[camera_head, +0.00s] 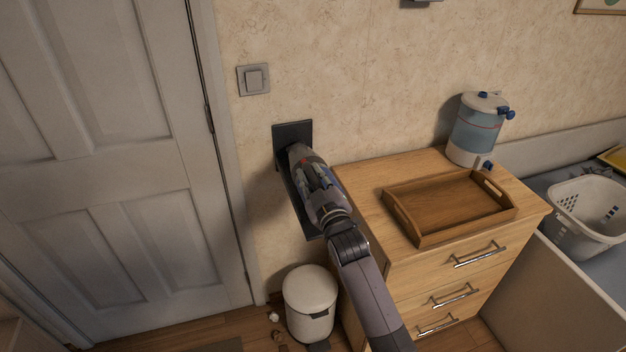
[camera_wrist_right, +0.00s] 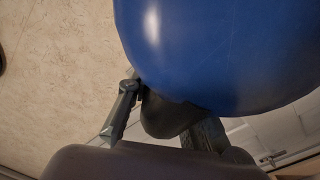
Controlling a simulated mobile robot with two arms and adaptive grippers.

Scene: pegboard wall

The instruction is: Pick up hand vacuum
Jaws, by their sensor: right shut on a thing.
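The hand vacuum (camera_wrist_right: 210,50) fills the upper part of the right wrist view as a large, glossy blue body with a black part below it. My right gripper (camera_wrist_right: 165,115) is shut on that black part, with one finger on each side. In the head view my right arm reaches up to a dark wall mount (camera_head: 292,132) between the door and the dresser, and my right gripper (camera_head: 299,158) is in front of it. My arm hides most of the vacuum there, and I cannot tell whether it touches the mount. My left gripper is not in view.
A wooden dresser (camera_head: 405,265) stands close right of my arm, with a wooden tray (camera_head: 462,238) and a blue-and-white dispenser (camera_head: 477,130) on top. A white bin (camera_head: 310,300) stands below. The door (camera_head: 95,170) is left. A white basket (camera_head: 585,235) is far right.

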